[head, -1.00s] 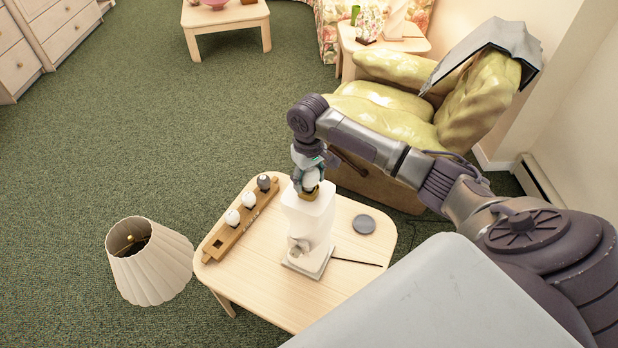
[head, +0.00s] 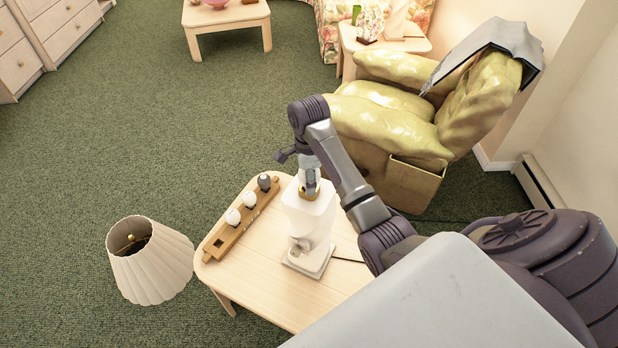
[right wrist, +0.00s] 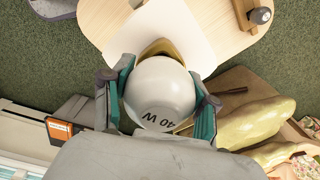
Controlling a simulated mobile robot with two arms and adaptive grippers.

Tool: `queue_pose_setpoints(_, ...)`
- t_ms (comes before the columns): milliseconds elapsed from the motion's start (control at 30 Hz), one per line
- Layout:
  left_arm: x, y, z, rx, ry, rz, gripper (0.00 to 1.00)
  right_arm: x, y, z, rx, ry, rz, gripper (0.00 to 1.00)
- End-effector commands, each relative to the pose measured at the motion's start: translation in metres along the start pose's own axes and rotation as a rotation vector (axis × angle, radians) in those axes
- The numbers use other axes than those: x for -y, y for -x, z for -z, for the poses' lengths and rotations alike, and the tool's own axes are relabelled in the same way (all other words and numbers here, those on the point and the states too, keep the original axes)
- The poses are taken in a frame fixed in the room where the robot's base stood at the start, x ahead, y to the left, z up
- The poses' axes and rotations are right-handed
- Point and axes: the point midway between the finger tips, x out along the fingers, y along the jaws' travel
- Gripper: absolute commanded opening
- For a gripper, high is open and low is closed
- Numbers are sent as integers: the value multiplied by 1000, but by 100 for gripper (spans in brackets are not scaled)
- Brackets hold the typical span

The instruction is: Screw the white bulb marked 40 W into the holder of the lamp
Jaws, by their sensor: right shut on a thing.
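The lamp (head: 308,225) has a white body and stands upright on the light wooden table, without its shade. Its brass-coloured holder (right wrist: 158,47) shows just beyond the bulb in the right wrist view. My right gripper (head: 309,188) points down over the lamp top. Its two fingers are shut on the white bulb (right wrist: 160,92), with "40 W" readable on its glass. The bulb sits in line with the holder, its base hidden by its own glass; I cannot tell how deep it is in. My left gripper is not in view.
A wooden rack (head: 227,238) on the table (head: 262,262) holds two white bulbs and a dark one (head: 264,181); one hole is empty. The pleated lampshade (head: 150,265) lies on the carpet at left. A yellow-green armchair (head: 385,125) stands behind the table.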

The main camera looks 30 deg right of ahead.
Motion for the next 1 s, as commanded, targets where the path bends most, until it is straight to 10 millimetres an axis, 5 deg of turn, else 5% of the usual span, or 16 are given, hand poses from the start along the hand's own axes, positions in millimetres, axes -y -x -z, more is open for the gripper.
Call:
queue_pose_setpoints(167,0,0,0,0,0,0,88,-1,-2,0,0,-174,-4,31)
queue_pose_setpoints(467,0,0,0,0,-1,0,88,0,-2,1,-2,-202,-2,31)
queue_pose_setpoints(500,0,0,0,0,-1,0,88,0,-2,1,-2,-202,-2,62)
queue_pose_setpoints(667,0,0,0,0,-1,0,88,0,-1,1,-2,-201,0,88)
queue_pose_setpoints(1000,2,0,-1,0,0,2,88,1,0,1,-1,-191,2,88)
